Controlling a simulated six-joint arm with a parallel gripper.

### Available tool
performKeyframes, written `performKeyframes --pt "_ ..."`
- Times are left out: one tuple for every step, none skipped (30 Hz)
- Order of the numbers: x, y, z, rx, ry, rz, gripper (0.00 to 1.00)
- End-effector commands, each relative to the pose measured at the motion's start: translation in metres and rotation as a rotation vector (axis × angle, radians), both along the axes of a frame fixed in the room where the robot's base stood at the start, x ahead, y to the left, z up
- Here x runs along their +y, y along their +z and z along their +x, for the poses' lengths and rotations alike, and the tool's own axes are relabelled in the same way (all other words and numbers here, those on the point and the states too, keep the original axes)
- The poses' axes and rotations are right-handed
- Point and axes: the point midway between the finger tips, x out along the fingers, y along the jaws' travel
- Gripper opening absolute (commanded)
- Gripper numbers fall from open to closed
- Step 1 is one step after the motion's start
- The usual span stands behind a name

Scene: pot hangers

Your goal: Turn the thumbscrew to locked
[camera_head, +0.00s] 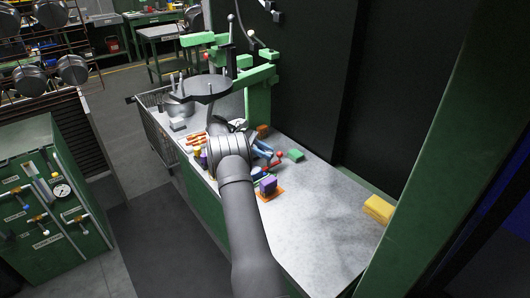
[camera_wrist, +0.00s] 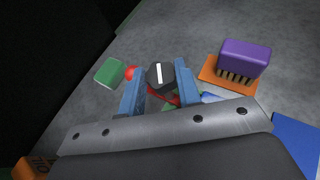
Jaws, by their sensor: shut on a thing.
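The thumbscrew is a black knob (camera_wrist: 160,75) with a white line across its top, seen from above in the wrist view. The line points nearly straight up and down in that picture. The blue fingers of my gripper (camera_wrist: 160,88) stand on either side of the knob and are shut on it. A red piece shows below the knob, partly hidden by the fingers. In the camera_head view my gripper (camera_head: 262,151) shows as blue fingers beyond my grey arm, above the bench; the knob cannot be made out there. No lock marking is readable.
A red ball (camera_wrist: 130,72) and a green block (camera_wrist: 110,71) lie left of the fingers in the wrist view. A purple brush (camera_wrist: 244,55) sits on an orange base at the right. A yellow sponge (camera_head: 379,208) lies on the bench (camera_head: 320,205), whose right part is mostly clear.

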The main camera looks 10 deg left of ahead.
Motion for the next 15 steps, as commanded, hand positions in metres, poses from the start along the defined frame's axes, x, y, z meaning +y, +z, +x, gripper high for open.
performKeyframes --pt "-0.0004 -0.0004 -0.0004 0.001 -0.003 -0.001 0.08" --pt "-0.0004 -0.0004 -0.0004 0.001 -0.003 -0.001 0.08" --pt "-0.0005 -0.0003 -0.0004 0.002 -0.004 -0.002 0.08" --pt "-0.0006 -0.0004 -0.0004 0.001 -0.003 -0.002 0.08" --pt "-0.0006 -0.0004 -0.0004 0.001 -0.003 -0.002 0.08" --pt "-0.0006 -0.0004 -0.0004 0.001 -0.003 -0.002 0.08" --pt "-0.0006 -0.0004 -0.0004 0.001 -0.003 -0.002 0.08" --pt "-0.0006 -0.0004 -0.0004 0.001 -0.003 -0.002 0.08" --pt "-0.0006 -0.0004 -0.0004 0.001 -0.003 -0.002 0.08" --pt "-0.0007 -0.0003 -0.0004 0.001 -0.003 -0.002 0.08" --pt "-0.0007 -0.0003 -0.0003 0.001 -0.003 -0.002 0.37" --pt "-0.0007 -0.0003 -0.0003 0.001 -0.003 -0.002 0.45" --pt "-0.0006 -0.0003 -0.0003 0.001 -0.003 -0.001 0.5" --pt "-0.0006 -0.0003 -0.0002 0.001 -0.003 -0.001 0.53" --pt "-0.0006 -0.0003 -0.0002 0.001 -0.002 -0.001 0.53"
